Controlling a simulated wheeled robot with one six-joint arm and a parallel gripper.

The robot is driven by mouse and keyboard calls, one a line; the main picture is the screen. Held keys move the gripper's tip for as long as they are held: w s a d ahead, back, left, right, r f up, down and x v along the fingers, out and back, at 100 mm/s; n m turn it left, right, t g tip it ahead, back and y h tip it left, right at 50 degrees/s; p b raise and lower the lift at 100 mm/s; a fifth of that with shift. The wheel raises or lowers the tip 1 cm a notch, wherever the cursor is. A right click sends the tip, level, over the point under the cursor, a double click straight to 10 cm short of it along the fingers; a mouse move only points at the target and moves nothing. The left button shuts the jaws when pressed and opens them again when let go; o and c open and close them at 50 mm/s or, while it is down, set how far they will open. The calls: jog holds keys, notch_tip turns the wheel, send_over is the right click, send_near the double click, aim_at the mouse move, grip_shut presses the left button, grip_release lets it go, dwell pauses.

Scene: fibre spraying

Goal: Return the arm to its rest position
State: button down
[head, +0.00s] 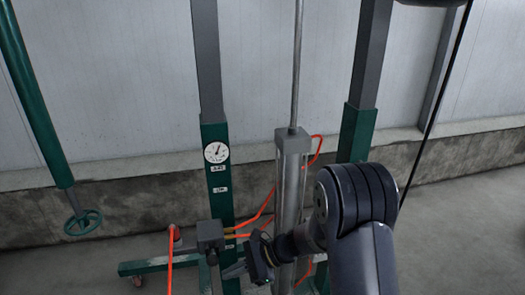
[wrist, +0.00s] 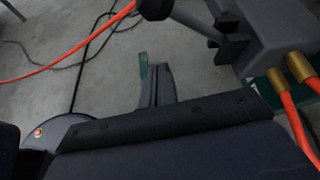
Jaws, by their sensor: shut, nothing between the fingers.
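My gripper (head: 233,270) is at the end of my dark arm, low in the middle of the head view, just below the grey valve box (head: 210,234). In the wrist view my gripper (wrist: 156,85) points up the picture with its fingers together and nothing between them. The valve box (wrist: 275,35) fills the upper right there, with brass fittings and orange hoses. A dark lever with a black knob (wrist: 155,8) reaches left from the box. The fingers appear apart from the box and lever.
A green post (head: 216,185) with a round gauge (head: 216,153) stands behind the box. A grey cylinder (head: 292,185) with a rod stands beside my arm. A green handwheel (head: 83,222) is at left. Orange hoses (head: 265,210) run nearby. Open concrete floor (head: 455,225) lies at right.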

notch_tip(320, 180, down, 6)
jog(key=a+n+t+y+b, duration=0.1)
jog(key=n+t+b, duration=0.3)
jog(key=b, duration=0.9)
jog(key=shift+w+a+y, duration=0.2)
jog(key=shift+a+y, duration=0.1)
jog(key=shift+a, duration=0.15)
jog(key=shift+b, duration=0.3)
jog(key=shift+r+p, duration=0.25)
jog(key=shift+p, duration=0.05)
